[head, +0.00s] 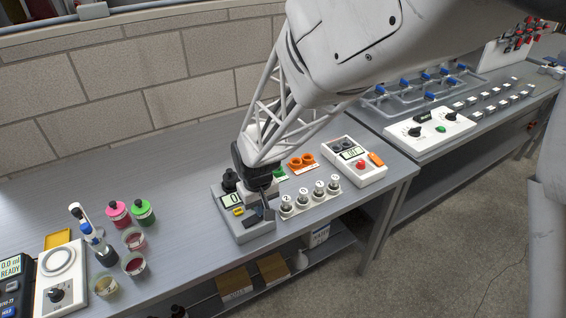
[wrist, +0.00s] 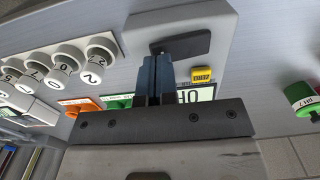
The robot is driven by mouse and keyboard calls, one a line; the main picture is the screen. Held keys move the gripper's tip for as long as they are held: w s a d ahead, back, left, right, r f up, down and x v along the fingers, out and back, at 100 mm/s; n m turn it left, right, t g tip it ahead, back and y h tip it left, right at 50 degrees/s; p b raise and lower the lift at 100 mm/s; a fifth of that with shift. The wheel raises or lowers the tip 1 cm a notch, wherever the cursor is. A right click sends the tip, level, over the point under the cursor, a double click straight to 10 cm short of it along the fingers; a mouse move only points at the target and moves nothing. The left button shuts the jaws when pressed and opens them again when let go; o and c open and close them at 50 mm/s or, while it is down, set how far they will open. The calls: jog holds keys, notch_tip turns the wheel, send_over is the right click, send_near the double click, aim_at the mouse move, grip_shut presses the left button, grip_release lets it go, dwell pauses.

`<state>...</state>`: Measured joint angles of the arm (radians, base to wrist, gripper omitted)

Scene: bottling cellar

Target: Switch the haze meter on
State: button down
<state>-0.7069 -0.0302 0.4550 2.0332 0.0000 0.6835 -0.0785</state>
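A grey bench meter (head: 258,232) stands near the front edge of the bench; I take it for the haze meter, though no name is readable. It has a lit display (head: 231,200), a yellow button (head: 238,211) and a black knob-like part (head: 229,177) at the back. In the wrist view its yellow button (wrist: 202,75), partly hidden display (wrist: 204,94) and a dark flat switch-like plate (wrist: 185,46) show. My gripper (head: 264,213) is over the meter. Its blue fingers (wrist: 158,60) look shut together and empty, with tips beside the dark plate; contact cannot be told.
A row of numbered white-capped vials (head: 303,201) stands just right of the meter, close to my gripper. Pink and green bottles (head: 143,211) stand left. Bench between is clear.

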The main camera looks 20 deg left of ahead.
jog(key=shift+f, duration=0.75)
dwell(0.4)
jog(key=shift+r, duration=3)
